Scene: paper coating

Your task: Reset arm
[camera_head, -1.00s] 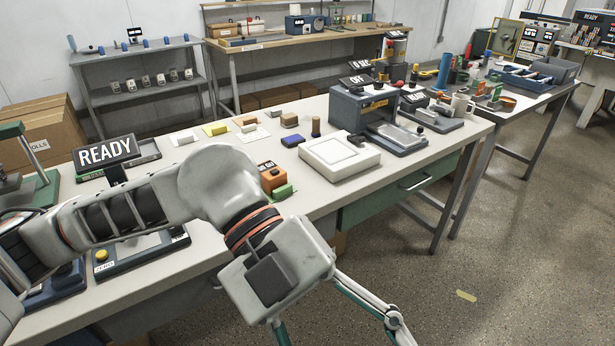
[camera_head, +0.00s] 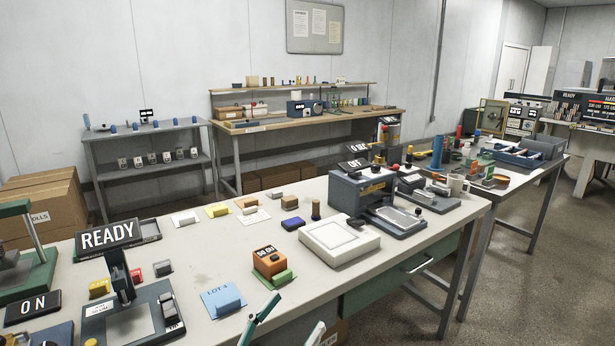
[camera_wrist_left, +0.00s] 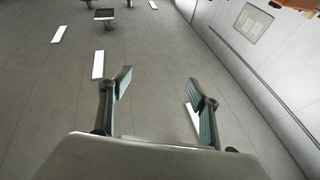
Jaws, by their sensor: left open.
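My left gripper (camera_head: 288,325) shows only in part at the bottom edge of the head view, in front of the long workbench (camera_head: 330,283). Its green-grey fingers stand apart. In the left wrist view the left gripper (camera_wrist_left: 158,82) is open with nothing between its fingers. The rest of the left arm is out of the head view. My right gripper is not in view.
An orange block (camera_head: 269,263) and a blue LOT 4 pad (camera_head: 222,302) lie on the bench near the gripper. A white tray (camera_head: 340,240) and a grey press (camera_head: 350,196) stand farther right. Open floor (camera_head: 545,260) lies right of the bench.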

